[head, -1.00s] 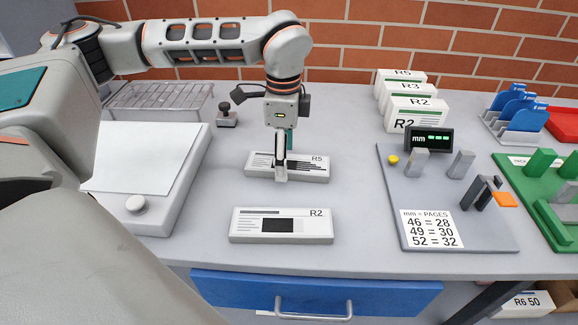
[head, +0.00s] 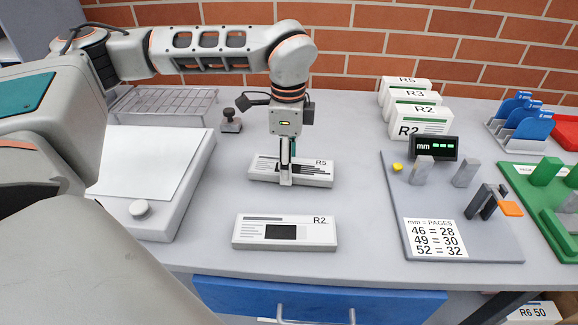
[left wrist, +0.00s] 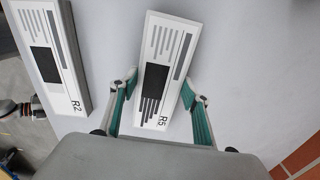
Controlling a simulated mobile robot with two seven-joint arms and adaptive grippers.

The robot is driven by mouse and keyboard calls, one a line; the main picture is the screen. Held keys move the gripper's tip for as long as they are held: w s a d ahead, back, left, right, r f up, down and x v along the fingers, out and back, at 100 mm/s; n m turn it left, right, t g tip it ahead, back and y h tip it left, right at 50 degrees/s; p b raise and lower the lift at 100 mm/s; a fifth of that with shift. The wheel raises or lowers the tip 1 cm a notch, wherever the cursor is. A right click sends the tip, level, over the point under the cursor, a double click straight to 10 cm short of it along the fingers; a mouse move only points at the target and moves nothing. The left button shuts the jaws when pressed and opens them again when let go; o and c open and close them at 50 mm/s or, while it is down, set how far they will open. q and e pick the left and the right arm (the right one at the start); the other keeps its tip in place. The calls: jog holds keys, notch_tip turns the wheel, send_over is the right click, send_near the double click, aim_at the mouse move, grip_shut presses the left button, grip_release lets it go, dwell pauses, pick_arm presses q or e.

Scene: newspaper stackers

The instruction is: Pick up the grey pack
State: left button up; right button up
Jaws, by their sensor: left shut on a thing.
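A pale grey-white pack marked R5 (head: 316,172) lies flat on the grey table, with black lines and a dark block printed on top. My left gripper (head: 286,179) points straight down over its middle, one finger at each long side. In the left wrist view the same R5 pack (left wrist: 163,65) sits between the fingertips (left wrist: 160,86), and the gripper is shut on it. A similar pack marked R2 (head: 285,233) lies nearer the front edge; it also shows in the left wrist view (left wrist: 50,55). My right gripper is not in view.
A white platform (head: 190,205) with a knob stands at left, a wire rack (head: 165,103) behind it. At right are a grey gauge board (head: 465,240) with a display, upright packs (head: 422,119), blue holders (head: 520,120) and a green fixture (head: 530,180).

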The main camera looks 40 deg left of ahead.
pick_arm(q)
notch_tip(320, 180, up, 19)
jog(key=p, duration=0.2)
jog(key=shift+p, duration=0.3)
